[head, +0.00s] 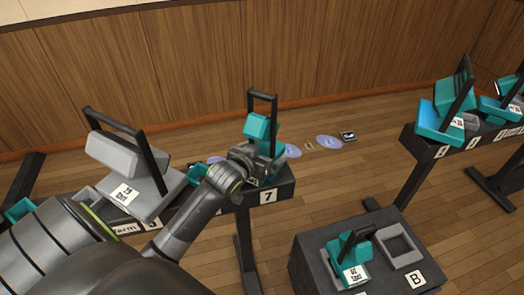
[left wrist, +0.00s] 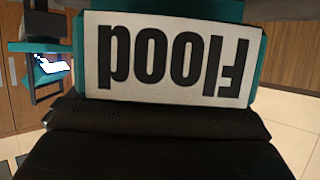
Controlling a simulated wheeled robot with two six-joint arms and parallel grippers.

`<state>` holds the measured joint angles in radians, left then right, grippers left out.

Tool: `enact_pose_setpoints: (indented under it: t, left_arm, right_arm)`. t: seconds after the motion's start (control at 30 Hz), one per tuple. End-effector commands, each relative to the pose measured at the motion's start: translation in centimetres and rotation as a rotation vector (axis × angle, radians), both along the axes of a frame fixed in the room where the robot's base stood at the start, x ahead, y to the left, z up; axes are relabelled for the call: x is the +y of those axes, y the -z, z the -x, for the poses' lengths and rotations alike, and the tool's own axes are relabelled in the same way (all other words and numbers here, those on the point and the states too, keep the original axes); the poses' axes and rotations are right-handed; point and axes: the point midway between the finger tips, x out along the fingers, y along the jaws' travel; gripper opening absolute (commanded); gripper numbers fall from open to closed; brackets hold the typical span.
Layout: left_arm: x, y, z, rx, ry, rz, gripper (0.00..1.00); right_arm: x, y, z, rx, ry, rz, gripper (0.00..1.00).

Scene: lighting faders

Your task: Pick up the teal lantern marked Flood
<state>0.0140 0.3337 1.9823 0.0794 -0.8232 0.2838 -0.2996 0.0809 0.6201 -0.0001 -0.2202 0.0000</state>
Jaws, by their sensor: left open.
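The teal lantern marked Flood (left wrist: 262,50) fills the top of the left wrist view, very close, with its white label upside down. In the head view a teal lantern (head: 257,126) with a tall black handle stands upright on the dark stand marked 7 (head: 284,188). My left gripper (head: 258,163) is right in front of that lantern and hides its lower part and any label. The gripper is open; its fingertips are hard to make out, and I cannot tell whether they touch the lantern. My right gripper is not in view.
A black box marked B (head: 398,285) holds another teal lantern (head: 344,251) and an empty grey frame (head: 399,247). More teal lanterns (head: 440,121) stand at the right.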

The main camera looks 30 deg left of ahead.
Motion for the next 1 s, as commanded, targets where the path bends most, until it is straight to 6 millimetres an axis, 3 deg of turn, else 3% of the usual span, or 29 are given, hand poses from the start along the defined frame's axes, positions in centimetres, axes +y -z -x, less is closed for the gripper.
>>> enact_pose_setpoints:
  t: [0.07,0.67,1.0]
  left_arm:
    - [0.0,0.0,0.0,0.0,0.0,0.0,0.97]
    - [0.0,0.0,0.0,0.0,0.0,0.0,0.18]
    - [0.0,-1.2,-0.1,-0.01,0.003,-0.002,0.18]
  right_arm:
    - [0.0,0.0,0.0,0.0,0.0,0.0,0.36]
    - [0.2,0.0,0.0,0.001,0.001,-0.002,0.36]
    - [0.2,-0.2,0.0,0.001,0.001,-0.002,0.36]
